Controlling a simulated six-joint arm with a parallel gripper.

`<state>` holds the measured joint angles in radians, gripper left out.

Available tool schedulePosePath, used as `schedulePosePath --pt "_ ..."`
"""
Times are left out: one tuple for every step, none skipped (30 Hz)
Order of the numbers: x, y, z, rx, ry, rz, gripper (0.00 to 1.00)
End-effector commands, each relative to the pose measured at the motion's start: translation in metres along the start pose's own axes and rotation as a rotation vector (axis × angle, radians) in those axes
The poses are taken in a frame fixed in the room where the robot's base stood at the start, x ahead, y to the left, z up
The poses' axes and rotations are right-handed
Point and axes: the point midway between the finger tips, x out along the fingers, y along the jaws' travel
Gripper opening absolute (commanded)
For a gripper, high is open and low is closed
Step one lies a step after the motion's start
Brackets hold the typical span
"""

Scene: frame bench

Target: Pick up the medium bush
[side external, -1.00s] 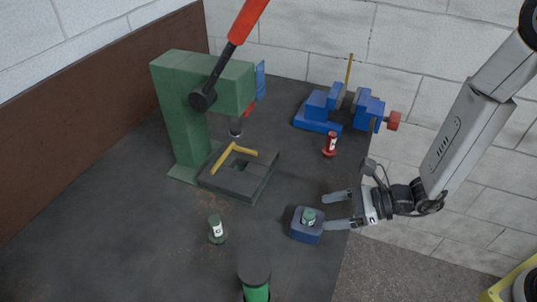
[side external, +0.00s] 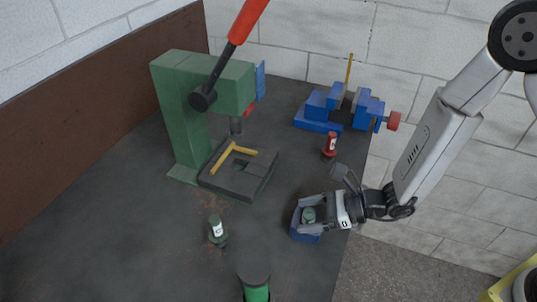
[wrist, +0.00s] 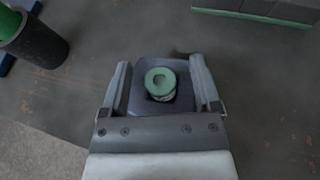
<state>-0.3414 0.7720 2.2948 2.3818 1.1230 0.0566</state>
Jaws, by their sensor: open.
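A green-topped bush (side external: 308,214) sits in a blue block (side external: 306,238) near the right edge of the bench. My gripper (side external: 298,213) is open, with one finger on each side of this bush. In the wrist view the gripper (wrist: 159,63) shows a gap between each finger and the bush. Another bush, dark green with a white label (side external: 216,230), stands on the bench to the left. A red bush (side external: 330,145) stands at the back. I cannot read the size labels.
A green press (side external: 180,115) with a red-handled lever (side external: 246,22) and dark base plate (side external: 225,182) stands at the left. A blue vise (side external: 320,112) is at the back right. A dark cylinder with a green body (side external: 256,284) stands in front. Bench between them is clear.

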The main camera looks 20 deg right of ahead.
Motion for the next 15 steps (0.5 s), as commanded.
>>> schedulePosePath --pt "-0.0001 0.0000 0.0000 0.000 0.000 0.000 0.80" --pt "-0.0002 0.0000 0.0000 0.000 0.000 0.000 0.80" --pt "-0.0002 0.0000 0.0000 0.000 0.000 0.000 0.80" --pt "-0.0002 0.0000 0.0000 0.000 0.000 0.000 0.80" --pt "-0.0002 0.0000 0.0000 0.000 0.000 0.000 0.74" --pt "-0.0002 0.0000 0.0000 0.000 0.000 0.000 0.61" --pt "-0.0002 0.0000 0.0000 0.000 0.000 0.000 0.51" --pt "-0.0002 0.0000 0.0001 0.000 0.000 0.000 0.42" --pt "-0.0002 0.0000 0.0000 0.000 0.000 0.000 0.29" --pt "-0.0002 0.0000 0.0000 0.000 0.000 0.000 0.20" --pt "-0.0003 0.0000 0.0000 0.000 0.000 0.000 0.10" --pt "-0.0003 0.0000 0.0000 0.000 0.000 0.000 0.00" --pt "-0.0003 0.0000 0.0000 0.000 0.000 0.000 0.00" --pt "-0.0002 0.0000 0.0001 0.000 0.000 0.000 0.00" --pt "-0.0002 0.0000 0.0001 0.000 0.000 0.000 0.00"
